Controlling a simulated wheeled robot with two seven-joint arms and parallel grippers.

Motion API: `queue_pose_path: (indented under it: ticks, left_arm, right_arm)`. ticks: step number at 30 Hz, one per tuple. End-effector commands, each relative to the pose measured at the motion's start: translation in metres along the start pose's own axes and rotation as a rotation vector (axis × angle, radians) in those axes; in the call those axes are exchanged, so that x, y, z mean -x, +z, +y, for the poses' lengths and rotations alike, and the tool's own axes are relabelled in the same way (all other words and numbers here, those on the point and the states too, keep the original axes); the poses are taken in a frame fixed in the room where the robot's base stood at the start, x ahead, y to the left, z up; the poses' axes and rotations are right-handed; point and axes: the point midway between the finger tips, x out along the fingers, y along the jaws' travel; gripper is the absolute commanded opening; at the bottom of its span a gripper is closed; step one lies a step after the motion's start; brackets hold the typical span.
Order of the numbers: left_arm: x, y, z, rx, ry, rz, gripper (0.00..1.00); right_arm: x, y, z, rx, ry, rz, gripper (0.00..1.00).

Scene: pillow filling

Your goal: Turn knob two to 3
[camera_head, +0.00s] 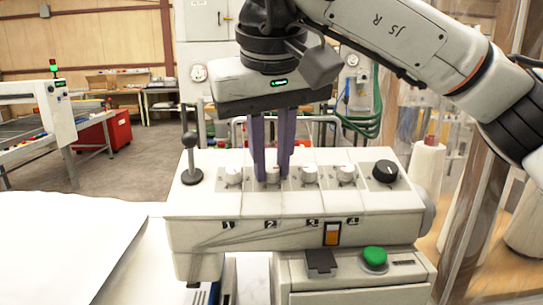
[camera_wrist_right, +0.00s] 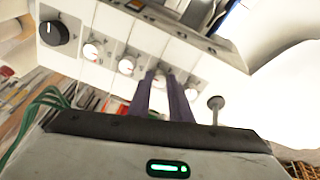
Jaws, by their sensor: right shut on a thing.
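The control panel (camera_head: 300,203) has a row of white knobs above the labels 1 to 4. My right gripper (camera_head: 271,178) points down with its purple fingers on either side of knob two (camera_head: 273,175) and is shut on it. In the right wrist view the gripper (camera_wrist_right: 166,76) also straddles knob two, which is mostly hidden between the fingers. Its setting cannot be read. Knob one (camera_head: 233,175) stands just left of the fingers, and knob three (camera_head: 310,174) and knob four (camera_head: 346,174) stand to the right. My left gripper is not in view.
A black dial (camera_head: 385,172) is at the panel's right end and a grey lever (camera_head: 190,160) at its left end. A green button (camera_head: 374,257) sits on the lower front. White fabric (camera_head: 70,245) lies at left. Thread cones (camera_head: 428,165) stand at right.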

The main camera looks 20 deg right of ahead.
Motion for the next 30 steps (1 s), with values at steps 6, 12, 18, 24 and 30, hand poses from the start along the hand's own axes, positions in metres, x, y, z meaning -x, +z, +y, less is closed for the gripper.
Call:
queue_pose_path:
  ticks: [6, 12, 18, 24, 30]
  left_arm:
    - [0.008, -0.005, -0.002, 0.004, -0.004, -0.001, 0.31]
    - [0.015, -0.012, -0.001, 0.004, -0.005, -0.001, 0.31]
    - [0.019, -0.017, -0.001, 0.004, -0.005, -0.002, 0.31]
    - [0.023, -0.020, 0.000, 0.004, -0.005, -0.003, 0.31]
    - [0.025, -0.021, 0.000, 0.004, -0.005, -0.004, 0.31]
  right_arm:
    - [0.002, -0.001, 0.000, -0.127, 0.009, -0.006, 0.00]
    - [0.002, -0.002, 0.001, -0.306, 0.020, -0.012, 0.00]
    - [0.002, -0.002, 0.000, -0.497, 0.031, -0.018, 0.00]
    - [0.001, -0.002, 0.000, -0.677, 0.041, -0.023, 0.00]
    - [0.001, -0.003, 0.000, -0.825, 0.049, -0.027, 0.00]
